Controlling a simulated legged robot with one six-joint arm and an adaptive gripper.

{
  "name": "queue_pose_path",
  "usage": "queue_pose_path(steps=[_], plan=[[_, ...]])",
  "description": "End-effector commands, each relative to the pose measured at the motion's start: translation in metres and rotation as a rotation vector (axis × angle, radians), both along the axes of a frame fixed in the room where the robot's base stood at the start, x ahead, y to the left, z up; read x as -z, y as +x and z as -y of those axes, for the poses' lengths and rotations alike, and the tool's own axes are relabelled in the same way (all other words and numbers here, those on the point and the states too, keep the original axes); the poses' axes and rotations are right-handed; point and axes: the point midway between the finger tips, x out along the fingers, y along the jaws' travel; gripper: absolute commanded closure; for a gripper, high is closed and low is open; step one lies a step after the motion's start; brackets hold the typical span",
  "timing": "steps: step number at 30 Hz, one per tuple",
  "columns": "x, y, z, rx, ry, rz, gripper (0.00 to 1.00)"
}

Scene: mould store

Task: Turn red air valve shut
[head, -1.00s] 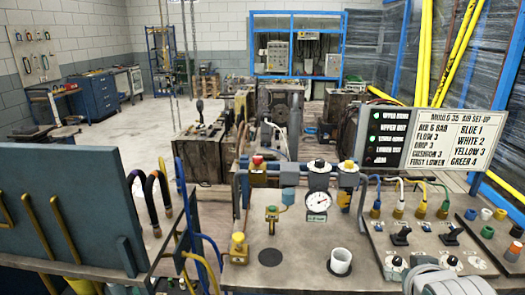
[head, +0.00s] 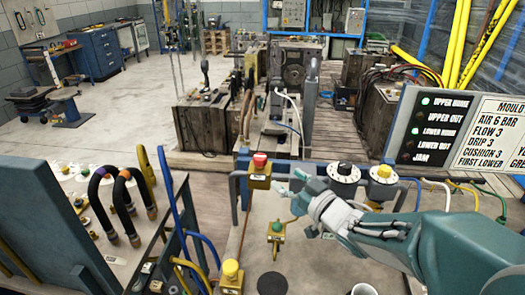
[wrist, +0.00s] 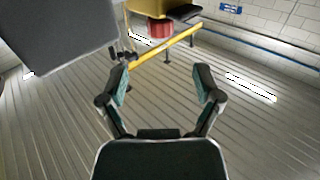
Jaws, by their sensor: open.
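A red knob (head: 260,160) sits on top of a yellow body (head: 259,180) on the pipe at the back of the bench. It is the only red knob I see on this pipe. In the wrist view the scene appears upside down, and the red knob (wrist: 160,28) hangs below the yellow body (wrist: 148,6), beyond my fingertips. My gripper (head: 290,183) is just to the right of the yellow body in the head view. Its two fingers are spread with nothing between them in the wrist view (wrist: 161,80). I see no contact with the knob.
A black knob (head: 343,172) and a yellow knob (head: 383,172) stand on the same pipe, to the right, close behind my arm. A small green-topped valve (head: 277,230) and a yellow knob (head: 231,269) stand nearer. A sign board (head: 450,130) is at the right.

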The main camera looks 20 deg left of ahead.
Motion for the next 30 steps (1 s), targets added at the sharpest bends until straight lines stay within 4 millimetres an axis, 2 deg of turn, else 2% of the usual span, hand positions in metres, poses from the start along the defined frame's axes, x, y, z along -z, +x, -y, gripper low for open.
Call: queue_pose_path(steps=[5, 12, 18, 30], plan=[[0.001, 0.010, -0.020, -0.001, -0.001, 0.000, 0.17], [0.002, 0.031, -0.062, 0.000, -0.003, 0.000, 0.17], [0.001, 0.045, -0.087, 0.002, -0.002, 0.000, 0.17], [0.000, 0.050, -0.095, 0.004, -0.002, 0.000, 0.17]])
